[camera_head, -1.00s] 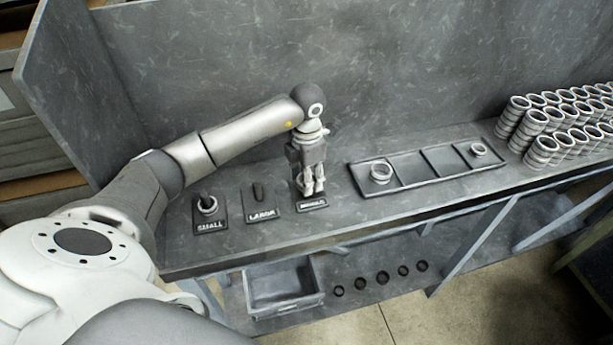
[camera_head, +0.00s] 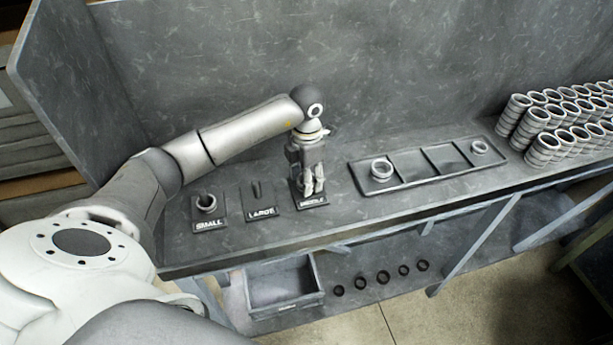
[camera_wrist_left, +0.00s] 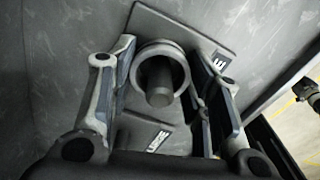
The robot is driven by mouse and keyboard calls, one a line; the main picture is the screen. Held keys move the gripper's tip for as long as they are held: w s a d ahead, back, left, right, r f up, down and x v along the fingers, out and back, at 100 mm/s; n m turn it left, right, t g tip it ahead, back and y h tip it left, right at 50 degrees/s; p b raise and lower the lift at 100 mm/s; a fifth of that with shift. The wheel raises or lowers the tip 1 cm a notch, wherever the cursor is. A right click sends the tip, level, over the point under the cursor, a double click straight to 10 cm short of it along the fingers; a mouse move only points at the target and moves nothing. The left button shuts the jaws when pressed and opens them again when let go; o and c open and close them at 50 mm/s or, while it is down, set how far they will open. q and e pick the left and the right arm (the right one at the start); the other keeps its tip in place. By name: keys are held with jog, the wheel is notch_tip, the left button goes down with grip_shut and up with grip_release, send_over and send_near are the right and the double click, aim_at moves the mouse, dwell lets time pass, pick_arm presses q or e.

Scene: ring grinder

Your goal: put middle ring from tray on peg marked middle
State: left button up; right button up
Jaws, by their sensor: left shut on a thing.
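My left gripper (camera_head: 314,187) points down over the plate marked middle (camera_head: 312,202), and its fingers largely hide the peg there. In the left wrist view, the left gripper's fingers (camera_wrist_left: 160,85) are shut on the middle ring (camera_wrist_left: 148,52). The grey middle peg (camera_wrist_left: 159,97) shows through the ring's opening, and its top reaches past the ring's near edge, so the ring looks to be around it. How low the ring sits is hard to tell. The tray (camera_head: 400,187) has its middle compartments empty.
A ring (camera_head: 206,203) is around the small peg on the left. The large peg (camera_head: 257,190) is bare. The tray holds a larger ring (camera_head: 382,169) at its left end and a small ring (camera_head: 479,147) at its right. Stacked rings (camera_head: 560,125) stand far right.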

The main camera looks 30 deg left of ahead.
pick_arm(q)
jog(key=shift+f, duration=0.15)
jog(key=o, duration=0.8)
jog(key=shift+r+p, duration=3.4)
jog(key=shift+r, duration=2.2)
jog(key=shift+f, duration=0.1)
